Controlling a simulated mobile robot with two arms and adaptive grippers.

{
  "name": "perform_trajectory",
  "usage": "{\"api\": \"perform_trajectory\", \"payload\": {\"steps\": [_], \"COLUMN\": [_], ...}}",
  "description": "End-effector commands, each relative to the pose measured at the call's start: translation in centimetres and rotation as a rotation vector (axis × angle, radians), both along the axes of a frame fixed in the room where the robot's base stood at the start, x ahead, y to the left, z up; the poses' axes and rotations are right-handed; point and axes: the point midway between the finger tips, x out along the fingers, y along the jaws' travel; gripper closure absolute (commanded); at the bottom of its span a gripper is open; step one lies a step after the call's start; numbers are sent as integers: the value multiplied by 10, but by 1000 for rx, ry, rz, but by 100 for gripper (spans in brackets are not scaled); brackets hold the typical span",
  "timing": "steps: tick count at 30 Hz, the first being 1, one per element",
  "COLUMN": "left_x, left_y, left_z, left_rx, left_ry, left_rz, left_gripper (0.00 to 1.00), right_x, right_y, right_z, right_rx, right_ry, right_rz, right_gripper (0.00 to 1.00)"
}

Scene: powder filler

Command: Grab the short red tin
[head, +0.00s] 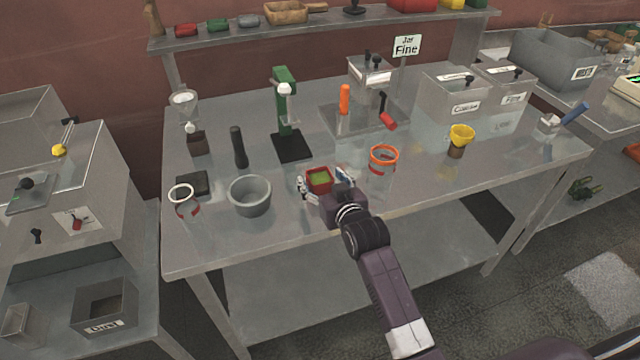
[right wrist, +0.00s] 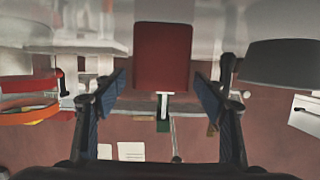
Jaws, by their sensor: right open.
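The short red tin (head: 319,188) stands on the steel table near its front edge, with yellow-green contents in its open top. My right gripper (head: 323,182) is open at the tin, one finger on each side of it. In the right wrist view the red tin (right wrist: 163,52) shows as a plain dark red face, centred ahead of my right gripper (right wrist: 160,80). A gap shows between the tin and each finger there. The tin's near side is partly hidden by my gripper in the head view. My left gripper is not in view.
A grey bowl (head: 250,196) stands left of the tin, and a clear jar with an orange rim (head: 384,156) stands close on the right. A green-and-black stand (head: 284,110) is behind. The table's front edge is near.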

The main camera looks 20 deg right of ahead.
Motion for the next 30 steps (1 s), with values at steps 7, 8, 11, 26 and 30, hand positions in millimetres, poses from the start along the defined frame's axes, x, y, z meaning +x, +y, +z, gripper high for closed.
{"api": "perform_trajectory", "payload": {"steps": [7,8,11,26,30], "left_x": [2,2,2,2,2], "left_y": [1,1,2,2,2], "left_z": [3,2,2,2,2], "left_rx": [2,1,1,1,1], "left_ry": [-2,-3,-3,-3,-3], "left_rz": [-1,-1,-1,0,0], "left_gripper": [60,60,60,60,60], "right_x": [14,14,14,14,14], "right_y": [1,1,1,1,1], "right_z": [-5,-5,-5,-5,-4], "right_rx": [0,1,1,1,1], "right_ry": [1,1,1,1,-1], "right_rz": [0,0,0,0,0], "right_gripper": [35,35,35,83,85]}}
